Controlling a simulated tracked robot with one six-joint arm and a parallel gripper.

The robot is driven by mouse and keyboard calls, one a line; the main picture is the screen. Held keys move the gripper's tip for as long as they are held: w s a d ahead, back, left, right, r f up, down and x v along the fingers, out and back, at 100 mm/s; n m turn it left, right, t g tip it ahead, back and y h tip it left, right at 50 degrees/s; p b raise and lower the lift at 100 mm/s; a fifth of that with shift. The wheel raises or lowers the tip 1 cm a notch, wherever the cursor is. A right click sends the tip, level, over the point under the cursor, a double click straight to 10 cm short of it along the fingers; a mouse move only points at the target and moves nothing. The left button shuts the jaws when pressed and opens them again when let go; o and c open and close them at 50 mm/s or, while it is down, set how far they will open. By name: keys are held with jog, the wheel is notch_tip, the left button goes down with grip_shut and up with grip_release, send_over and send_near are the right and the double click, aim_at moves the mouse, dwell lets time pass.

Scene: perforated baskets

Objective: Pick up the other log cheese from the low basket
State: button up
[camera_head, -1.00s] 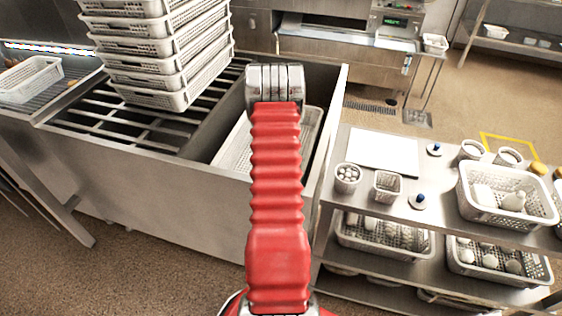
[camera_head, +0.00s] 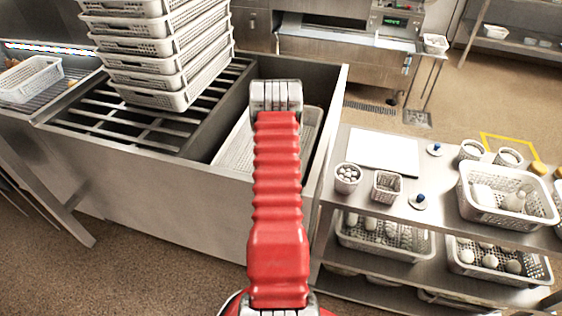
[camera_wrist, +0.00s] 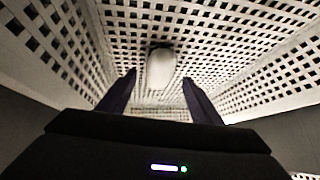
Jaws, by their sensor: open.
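The low basket (camera_head: 240,150) is a white perforated basket down inside the steel sink, partly hidden behind my red arm in the head view. In the wrist view its perforated floor and walls (camera_wrist: 220,45) surround my gripper. A pale, rounded log cheese (camera_wrist: 160,68) lies in the basket just ahead of my fingertips, roughly centred between them. My gripper (camera_wrist: 159,82) is open, with one dark finger to each side of the cheese. I cannot tell whether the fingers touch it. The gripper is hidden in the head view.
Basket walls rise close on both sides of the gripper. A tall stack of white baskets (camera_head: 160,50) stands on the rack beside the sink. At right a steel shelf table (camera_head: 440,212) holds a white board (camera_head: 383,150) and a basket of pale items (camera_head: 462,195).

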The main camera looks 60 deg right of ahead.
jog(key=shift+x, duration=1.95)
jog(key=shift+c, duration=0.4)
jog(key=c, duration=1.2)
